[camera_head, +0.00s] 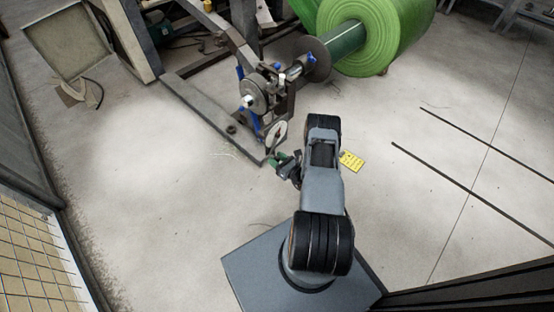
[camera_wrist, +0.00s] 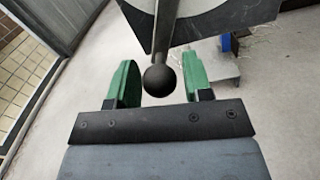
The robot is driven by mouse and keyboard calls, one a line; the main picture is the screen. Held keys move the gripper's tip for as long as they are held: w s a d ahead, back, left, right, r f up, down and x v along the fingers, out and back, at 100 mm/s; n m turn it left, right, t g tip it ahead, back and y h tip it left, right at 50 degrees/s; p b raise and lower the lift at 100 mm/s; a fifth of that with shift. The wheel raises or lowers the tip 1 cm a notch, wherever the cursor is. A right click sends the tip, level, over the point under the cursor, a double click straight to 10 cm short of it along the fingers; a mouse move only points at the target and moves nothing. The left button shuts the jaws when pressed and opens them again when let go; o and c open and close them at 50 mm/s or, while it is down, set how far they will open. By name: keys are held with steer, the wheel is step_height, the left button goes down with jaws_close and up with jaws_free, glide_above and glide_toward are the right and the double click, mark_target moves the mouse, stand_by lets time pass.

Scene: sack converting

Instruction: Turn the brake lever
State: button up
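The brake lever (camera_wrist: 161,42) shows in the wrist view as a thin metal rod ending in a black ball knob (camera_wrist: 160,80). It hangs down in front of a pale round disc (camera_wrist: 206,14) on a dark plate. My gripper (camera_wrist: 160,66) is open, with one green finger on each side of the knob and a visible gap on both sides. In the head view my gripper (camera_head: 274,158) is at the lower end of the pale disc (camera_head: 276,134) on the machine; the knob cannot be made out there.
A large green roll (camera_head: 385,35) sits on a shaft behind the machine's bracket (camera_head: 280,92). A steel floor beam (camera_head: 205,115) runs left of the disc. A yellow label (camera_head: 351,161) is right of my arm. A mesh fence (camera_head: 35,255) stands at left. The floor at right is mostly clear.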

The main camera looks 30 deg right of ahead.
steer(key=shift+o, duration=0.8)
steer(key=p+v, duration=0.2)
steer(key=v, duration=1.2)
steer(key=shift+p, duration=0.35)
steer(key=shift+w, duration=0.1)
steer(key=w+a+r+n+g+y+p, duration=0.2)
steer(key=a+r+n+g+y+p, duration=0.3)
steer(key=r, duration=0.6)
steer(key=w+a+r+n+g+y+p, duration=0.1)
steer(key=w+a+r+n+g+p, duration=0.15)
steer(key=r+n, duration=0.6)
steer(key=w+a+r+n+g+y+p, duration=0.25)
steer(key=r+g+p, duration=0.25)
steer(key=r, duration=0.9)
steer(key=s+a+r+n+h+p, duration=0.3)
steer(key=s+r+n+h+p, duration=0.1)
steer(key=r, duration=0.8)
steer(key=s+a+r+n+g+h+p, duration=0.1)
steer(key=s+a+r+n+h+p, duration=0.2)
steer(key=r+n+p, duration=0.4)
steer(key=s+a+r+n+h+p, duration=0.4)
steer(key=r+n, duration=0.4)
steer(key=r, duration=1.1)
steer(key=shift+s+r+h+p, duration=0.25)
steer(key=shift+s+h+p, duration=0.35)
steer(key=shift+h+p, duration=0.45)
